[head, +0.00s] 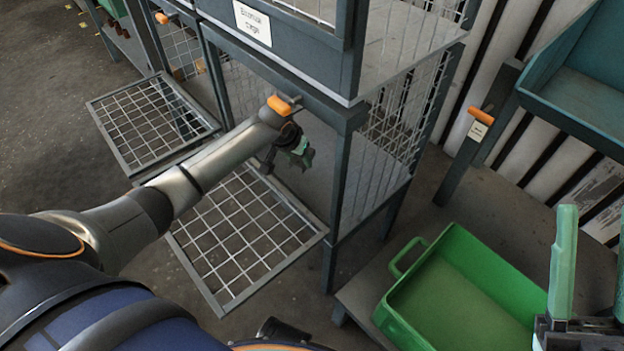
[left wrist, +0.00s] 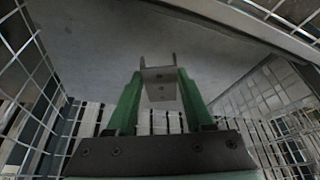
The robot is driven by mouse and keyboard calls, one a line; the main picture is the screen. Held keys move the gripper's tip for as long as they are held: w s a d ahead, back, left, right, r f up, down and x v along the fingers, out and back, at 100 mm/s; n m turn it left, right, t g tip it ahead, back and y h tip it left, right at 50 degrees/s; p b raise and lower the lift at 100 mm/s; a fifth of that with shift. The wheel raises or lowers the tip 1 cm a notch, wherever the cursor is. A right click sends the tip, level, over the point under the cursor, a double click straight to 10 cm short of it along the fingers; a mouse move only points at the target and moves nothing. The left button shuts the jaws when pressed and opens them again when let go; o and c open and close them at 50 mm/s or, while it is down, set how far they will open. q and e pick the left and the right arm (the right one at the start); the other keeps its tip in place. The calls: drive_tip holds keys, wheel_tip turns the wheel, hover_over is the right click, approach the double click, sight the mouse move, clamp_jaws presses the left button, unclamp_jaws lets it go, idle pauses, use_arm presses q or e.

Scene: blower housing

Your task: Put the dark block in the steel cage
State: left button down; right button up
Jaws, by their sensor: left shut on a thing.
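The steel cage (head: 340,180) has a grey frame, mesh sides and a lower compartment open at the front, with its mesh door (head: 245,235) folded down. My left gripper (head: 302,158) is at this opening, under the top beam. In the left wrist view its green fingers (left wrist: 159,88) are shut on a small grey piece (left wrist: 159,74), with mesh on both sides. I cannot tell for sure whether this piece is the dark block; no other such block shows. My right gripper (head: 592,265) is at the right edge, its green fingers apart and empty.
A green tray (head: 405,318), seemingly empty, stands on a low grey surface (head: 358,291) right of the cage. A teal bin (head: 590,75) is at the upper right. Another mesh door (head: 150,122) lies open at the left. A label (head: 252,22) hangs above the opening.

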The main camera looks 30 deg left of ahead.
use_arm(q)
drive_tip(key=b, duration=0.2)
hover_over(314, 179)
drive_tip(key=s, duration=0.2)
drive_tip(key=f, duration=0.4)
drive_tip(key=shift+w+f, duration=0.15)
drive_tip(key=shift+w, duration=0.1)
wheel_tip(314, 179, down, 3)
drive_tip(key=shift+w+f+b, duration=0.1)
drive_tip(key=shift+b, duration=0.75)
use_arm(e)
drive_tip(key=f, duration=0.5)
drive_tip(key=shift+w+a, duration=0.1)
drive_tip(key=shift+a, duration=0.25)
use_arm(q)
drive_tip(key=shift+c, duration=1.4)
unclamp_jaws()
drive_tip(key=shift+f, duration=0.1)
use_arm(e)
drive_tip(key=shift+r, duration=0.1)
